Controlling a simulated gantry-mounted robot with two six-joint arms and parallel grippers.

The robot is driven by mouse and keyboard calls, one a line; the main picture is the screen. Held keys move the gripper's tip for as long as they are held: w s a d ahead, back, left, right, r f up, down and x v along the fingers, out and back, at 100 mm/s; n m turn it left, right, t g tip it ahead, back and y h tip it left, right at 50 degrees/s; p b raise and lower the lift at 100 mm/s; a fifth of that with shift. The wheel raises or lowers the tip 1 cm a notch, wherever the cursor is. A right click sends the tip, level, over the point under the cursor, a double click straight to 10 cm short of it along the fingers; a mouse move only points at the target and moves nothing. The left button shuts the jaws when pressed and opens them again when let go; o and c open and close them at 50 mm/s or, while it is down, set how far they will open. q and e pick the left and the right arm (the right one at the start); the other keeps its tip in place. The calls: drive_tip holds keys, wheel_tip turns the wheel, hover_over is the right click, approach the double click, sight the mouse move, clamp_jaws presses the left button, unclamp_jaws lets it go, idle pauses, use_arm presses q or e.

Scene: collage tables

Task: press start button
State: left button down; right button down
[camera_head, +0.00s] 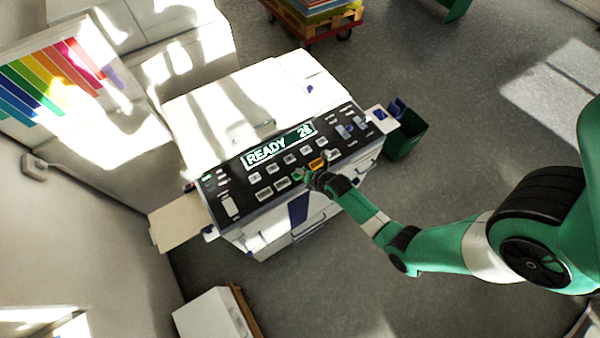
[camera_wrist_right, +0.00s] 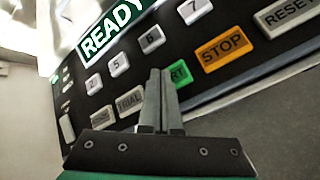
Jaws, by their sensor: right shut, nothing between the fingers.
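The green start button (camera_head: 298,176) is on the dark control panel of a white copier-like machine. In the right wrist view the start button (camera_wrist_right: 180,74) is partly hidden behind my fingers, with only "RT" readable. My right gripper (camera_head: 309,175) is shut and empty, its tips right at the button's edge. In the wrist view the gripper (camera_wrist_right: 160,75) covers the button's left part. I cannot tell whether the tips touch it. My left gripper is not in view.
An orange stop button (camera_wrist_right: 224,47) is just right of start; grey number keys (camera_wrist_right: 152,39) and a reset key (camera_wrist_right: 289,14) are close by. A paper tray (camera_head: 178,222) sticks out left. A green bin (camera_head: 408,135) stands at the right.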

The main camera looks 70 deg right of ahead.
drive_tip(key=shift+f, duration=0.3)
drive_tip(key=shift+r, duration=0.15)
idle(0.3)
drive_tip(key=shift+r+p, duration=0.6)
drive_tip(key=shift+r, duration=0.05)
wheel_tip(320, 180, up, 5)
drive_tip(key=p, duration=0.5)
drive_tip(key=shift+r, duration=0.1)
idle(0.6)
